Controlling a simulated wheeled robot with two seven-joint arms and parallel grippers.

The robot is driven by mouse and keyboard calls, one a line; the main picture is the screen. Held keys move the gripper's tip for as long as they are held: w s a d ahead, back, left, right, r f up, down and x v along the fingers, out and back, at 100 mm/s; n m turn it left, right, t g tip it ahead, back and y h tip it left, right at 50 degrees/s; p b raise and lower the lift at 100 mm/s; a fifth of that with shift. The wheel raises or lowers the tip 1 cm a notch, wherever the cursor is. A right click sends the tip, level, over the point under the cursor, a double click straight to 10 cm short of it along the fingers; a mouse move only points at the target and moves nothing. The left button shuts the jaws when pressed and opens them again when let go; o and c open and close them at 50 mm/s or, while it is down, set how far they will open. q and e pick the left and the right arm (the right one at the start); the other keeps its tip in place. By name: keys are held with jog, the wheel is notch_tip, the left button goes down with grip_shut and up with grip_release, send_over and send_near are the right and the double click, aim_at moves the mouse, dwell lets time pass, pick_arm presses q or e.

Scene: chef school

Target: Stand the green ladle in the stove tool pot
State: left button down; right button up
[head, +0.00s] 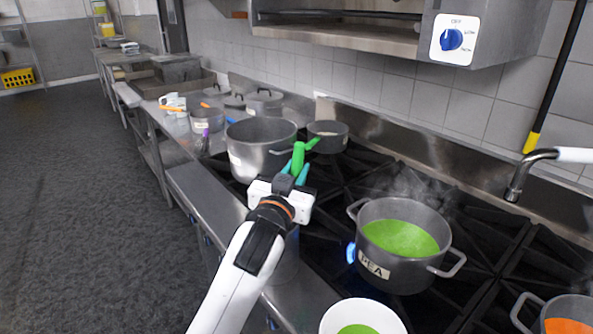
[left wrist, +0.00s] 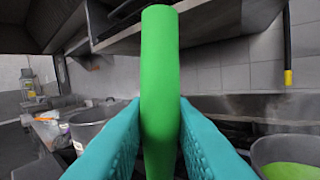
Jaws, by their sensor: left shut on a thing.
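The green ladle (head: 298,158) is held between the teal fingers of my left gripper (head: 296,172), above the stove. In the left wrist view the green handle (left wrist: 160,70) stands nearly upright between both fingers (left wrist: 160,140). Its lower end is hidden. A large grey pot (head: 250,160) with a pale label stands just behind and left of the gripper. A smaller labelled grey pot (head: 207,122) stands farther back, with orange and blue handles near it. I cannot tell which one is the tool pot. My right gripper is not in view.
A steaming pot of green soup (head: 384,268), labelled PEA, stands on the stove to the right. A small dark pot (head: 340,140) sits at the back. A white bowl (head: 332,318) and an orange-filled pot (head: 540,320) are in front.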

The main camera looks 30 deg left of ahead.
pick_arm(q)
jog(key=c, duration=1.2)
grip_release()
jog(key=shift+o, duration=0.2)
jog(key=p+v, duration=0.6)
jog(key=v, duration=0.6)
jog(key=shift+f, duration=0.1)
